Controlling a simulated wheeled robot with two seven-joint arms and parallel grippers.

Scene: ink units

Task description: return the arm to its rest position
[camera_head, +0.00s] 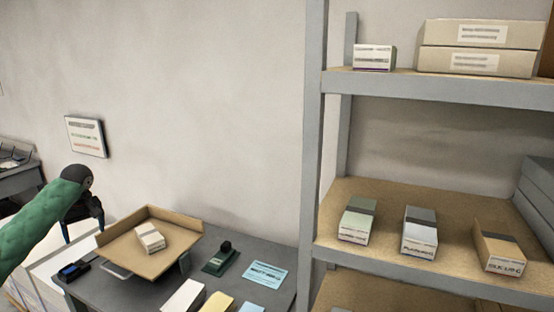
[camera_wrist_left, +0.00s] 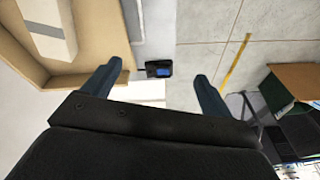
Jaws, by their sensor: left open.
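My left arm, in a green sleeve, comes in from the left in the head view. Its gripper (camera_head: 82,222) is above the left end of the grey table, beside the cardboard tray (camera_head: 122,228). In the left wrist view the two fingers of the left gripper (camera_wrist_left: 158,85) stand wide apart with nothing between them. A small whitish box (camera_head: 150,238) lies in the tray, apart from the gripper; part of it also shows in the left wrist view (camera_wrist_left: 50,28). My right gripper is in neither view.
A small black device with a blue screen (camera_head: 73,270) sits at the table's left end. A grey shelf (camera_head: 420,92) with several boxes stands at right.

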